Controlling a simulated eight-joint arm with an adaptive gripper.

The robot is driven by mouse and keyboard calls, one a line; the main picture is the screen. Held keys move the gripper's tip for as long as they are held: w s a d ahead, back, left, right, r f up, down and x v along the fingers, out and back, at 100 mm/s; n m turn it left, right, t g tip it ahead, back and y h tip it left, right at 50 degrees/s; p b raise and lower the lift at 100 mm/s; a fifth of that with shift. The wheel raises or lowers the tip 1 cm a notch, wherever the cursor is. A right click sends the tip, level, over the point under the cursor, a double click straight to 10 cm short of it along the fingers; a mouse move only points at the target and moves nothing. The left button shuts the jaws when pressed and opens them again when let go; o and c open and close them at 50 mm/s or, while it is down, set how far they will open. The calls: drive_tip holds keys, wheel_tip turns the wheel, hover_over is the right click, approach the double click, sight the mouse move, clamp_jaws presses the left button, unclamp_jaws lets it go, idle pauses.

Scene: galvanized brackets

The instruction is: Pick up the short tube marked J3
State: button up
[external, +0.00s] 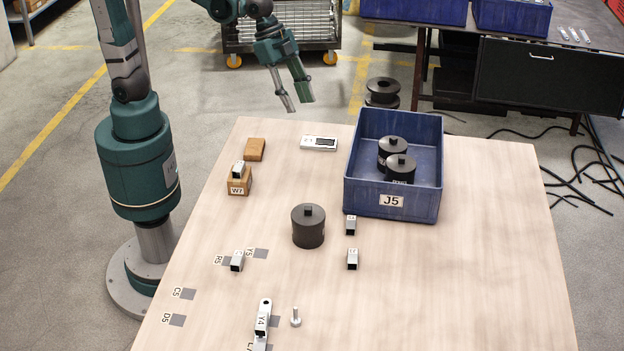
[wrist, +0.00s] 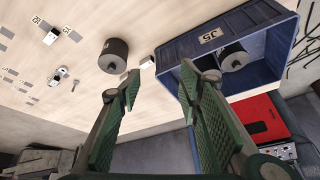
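Several short square metal tubes lie on the table in the external view. One tube (external: 350,225) is just in front of the blue crate, and another tube (external: 352,259) lies a little nearer. A third tube (external: 237,261) is by the R5 label, and a fourth tube (external: 238,170) sits on the W7 block. Their markings are too small to read, so I cannot tell which is J3. My gripper (external: 299,103) is open and empty, raised beyond the table's far edge. Its spread fingers (wrist: 160,75) show in the wrist view, with a pale tube (wrist: 147,62) beyond the left fingertip.
The blue J5 crate (external: 393,206) holds two dark cylinders. A dark cylinder (external: 308,229) stands mid-table. A wooden block (external: 254,149) and a pale device (external: 319,143) lie at the far side. A Y4 bracket (external: 263,317) and a bolt (external: 295,316) are near the front. The right front is clear.

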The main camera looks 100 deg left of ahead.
drive_tip(key=w+d+f+m+g+p, duration=0.1)
drive_tip(key=w+d+f+m, duration=0.2)
drive_tip(key=w+d, duration=0.35)
drive_tip(key=m+g+h+p, duration=0.2)
drive_tip(key=m+g+p, duration=0.1)
drive_tip(key=m, duration=0.4)
approach(353, 259)
drive_tip(key=shift+a+f, duration=0.55)
drive_tip(key=shift+a, duration=0.1)
drive_tip(key=shift+f, duration=0.1)
drive_tip(key=shift+x, duration=1.15)
drive_tip(key=shift+d+f, duration=0.15)
